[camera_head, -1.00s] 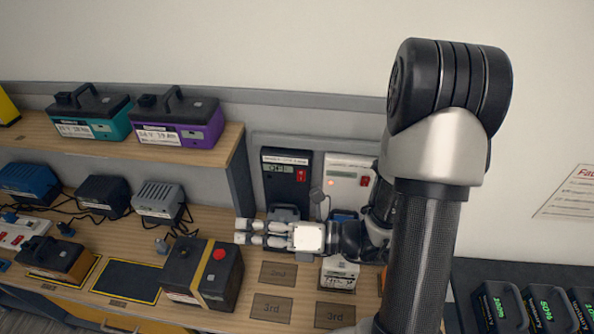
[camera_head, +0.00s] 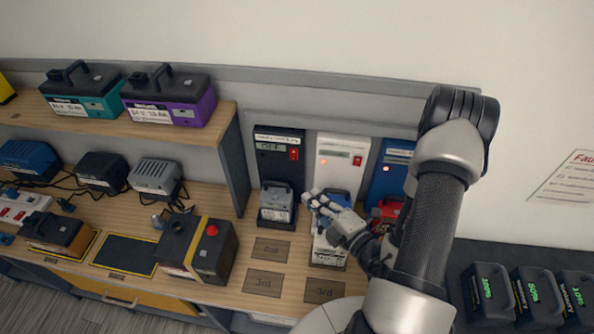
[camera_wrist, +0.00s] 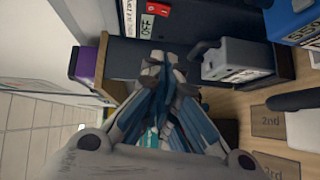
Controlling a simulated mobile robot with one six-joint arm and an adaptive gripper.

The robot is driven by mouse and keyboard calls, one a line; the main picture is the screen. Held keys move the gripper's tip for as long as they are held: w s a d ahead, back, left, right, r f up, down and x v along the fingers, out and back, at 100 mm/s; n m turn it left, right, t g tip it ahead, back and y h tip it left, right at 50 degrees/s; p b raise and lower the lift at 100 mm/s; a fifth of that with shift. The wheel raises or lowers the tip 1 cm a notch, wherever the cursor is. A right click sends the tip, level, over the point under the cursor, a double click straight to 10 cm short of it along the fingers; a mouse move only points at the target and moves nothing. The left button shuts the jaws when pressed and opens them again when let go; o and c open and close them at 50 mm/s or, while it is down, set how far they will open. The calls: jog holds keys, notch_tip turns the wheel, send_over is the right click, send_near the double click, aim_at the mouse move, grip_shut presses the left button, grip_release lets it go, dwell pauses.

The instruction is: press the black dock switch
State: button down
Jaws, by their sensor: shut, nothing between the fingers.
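The black dock (camera_head: 267,170) stands against the back panel, left of a white dock. Its red rocker switch (camera_head: 294,154) is on the upper right of its face, beside a small display. In the wrist view the display (camera_wrist: 147,26) reads OFF and the red switch (camera_wrist: 160,8) is at the top edge, partly cut off. A grey battery (camera_head: 276,203) sits at the foot of the black dock. My gripper (camera_head: 309,197) is shut and empty, right of this battery and below the switch, apart from it. In the wrist view my fingertips (camera_wrist: 158,60) lie before the dock's dark face.
The white dock (camera_head: 340,150) has a lit orange lamp and a blue-topped battery below. A blue dock (camera_head: 389,175) and red battery (camera_head: 384,213) are partly behind my arm. A shelf at left holds teal (camera_head: 87,90) and purple (camera_head: 168,97) batteries.

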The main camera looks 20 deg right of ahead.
aim_at(294, 155)
jog(key=d+b+x, duration=0.2)
jog(key=x, duration=1)
jog(key=shift+w+d, duration=0.3)
jog(key=shift+w, duration=0.35)
jog(key=shift+f, duration=0.1)
